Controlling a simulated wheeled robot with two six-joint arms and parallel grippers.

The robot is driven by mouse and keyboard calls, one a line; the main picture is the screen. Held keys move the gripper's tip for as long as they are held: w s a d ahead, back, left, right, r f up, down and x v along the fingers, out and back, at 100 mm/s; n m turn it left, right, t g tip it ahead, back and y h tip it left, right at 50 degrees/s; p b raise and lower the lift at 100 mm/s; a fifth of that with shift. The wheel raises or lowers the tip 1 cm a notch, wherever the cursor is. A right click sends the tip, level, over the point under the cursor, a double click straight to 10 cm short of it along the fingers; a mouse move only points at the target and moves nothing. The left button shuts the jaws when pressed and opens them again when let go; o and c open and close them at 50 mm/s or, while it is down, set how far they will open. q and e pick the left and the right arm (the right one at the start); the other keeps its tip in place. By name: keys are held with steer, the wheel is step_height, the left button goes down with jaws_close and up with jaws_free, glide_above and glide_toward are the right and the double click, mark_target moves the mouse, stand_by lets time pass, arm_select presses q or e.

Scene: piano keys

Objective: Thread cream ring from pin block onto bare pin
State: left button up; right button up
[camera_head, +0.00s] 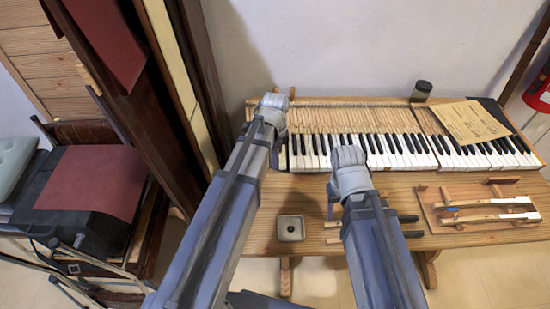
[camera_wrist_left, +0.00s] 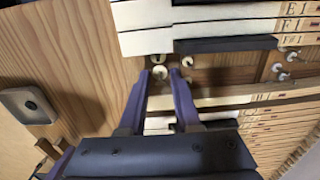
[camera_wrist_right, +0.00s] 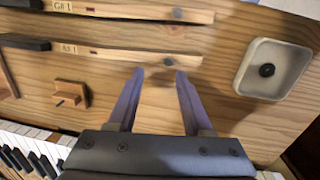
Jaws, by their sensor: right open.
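In the left wrist view, a small cream ring-like disc (camera_wrist_left: 160,72) lies between the fingertips of my left gripper (camera_wrist_left: 162,74). In the head view the left gripper (camera_head: 275,158) is low at the keyboard's left end. My right gripper (camera_wrist_right: 160,72) is open and empty above the wooden table.
A pale square tray (camera_wrist_right: 243,80) with a dark round centre stands on the table (camera_head: 258,215). Loose keys (camera_wrist_right: 130,14) and a small wooden block (camera_wrist_right: 70,94) lie near my right gripper. White keys (camera_wrist_left: 225,12) border the gap. A wooden board (camera_head: 440,213) lies at right.

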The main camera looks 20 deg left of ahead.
arm_select(q)
steer(key=shift+r, duration=0.1)
stand_by(0.4)
steer(key=shift+r+p, duration=1.05)
steer(key=shift+p, duration=0.05)
arm_select(e)
steer(key=shift+r, duration=1.15)
arm_select(q)
steer(key=o, duration=0.6)
steer(key=shift+c, duration=0.2)
steer(key=shift+r, duration=0.1)
arm_select(e)
steer(key=shift+r, duration=0.1)
arm_select(q)
step_height(320, 180, up, 5)
steer(key=p, duration=0.5)
arm_select(e)
step_height(320, 180, up, 5)
steer(key=shift+f, duration=0.15)
